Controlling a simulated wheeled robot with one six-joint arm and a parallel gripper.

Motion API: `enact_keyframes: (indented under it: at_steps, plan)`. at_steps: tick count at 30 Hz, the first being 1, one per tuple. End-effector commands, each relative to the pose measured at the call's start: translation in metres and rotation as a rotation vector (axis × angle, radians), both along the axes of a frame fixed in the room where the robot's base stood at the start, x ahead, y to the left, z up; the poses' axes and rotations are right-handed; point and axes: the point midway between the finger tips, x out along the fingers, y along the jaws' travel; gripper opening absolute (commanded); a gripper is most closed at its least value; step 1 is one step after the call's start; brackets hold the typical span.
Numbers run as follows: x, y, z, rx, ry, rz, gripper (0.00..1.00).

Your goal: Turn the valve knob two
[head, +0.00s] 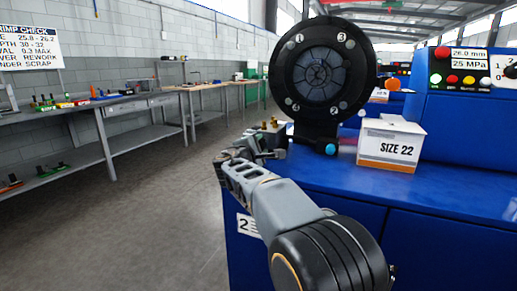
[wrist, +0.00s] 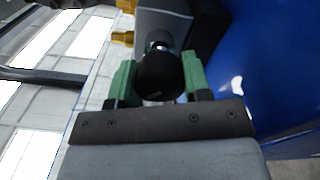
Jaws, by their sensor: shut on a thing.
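A round black knob (wrist: 160,75) on a short silver stem shows in the wrist view, between the two green fingers of my gripper (wrist: 158,68). My gripper is shut on it, one finger on each side. In the head view my gripper (head: 252,148) is at the left end of the blue bench, by a small grey block with brass fittings (head: 270,124). The knob is hidden there behind my gripper and cannot be told apart. A white plate with a 2 (head: 245,226) is on the bench front below. I cannot read a number on the knob itself.
A black round crimper head (head: 322,75) numbered around its face stands right of my gripper. A white SIZE 22 box (head: 390,143) sits on the blue bench (head: 440,183). A blue control cabinet (head: 470,110) stands at right. The grey floor (head: 150,215) at left is clear.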

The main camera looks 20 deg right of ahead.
Motion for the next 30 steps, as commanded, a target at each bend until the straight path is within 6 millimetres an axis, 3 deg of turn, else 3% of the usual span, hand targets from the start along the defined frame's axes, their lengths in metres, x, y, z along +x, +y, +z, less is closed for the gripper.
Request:
enact_keyframes:
  at_steps: [6, 7, 15, 23, 30]
  plan:
    - [0.0, 0.0, -0.001, 0.001, 0.001, -0.001, 0.2]
    - [0.0, 0.0, -0.001, 0.001, 0.001, -0.001, 0.45]
    - [0.0, 0.0, 0.0, 0.0, 0.001, 0.0, 0.7]
    - [-0.001, 0.001, 0.0, 0.0, 0.001, 0.001, 0.7]
    - [-0.022, 0.025, 0.001, 0.0, 0.0, 0.004, 0.7]
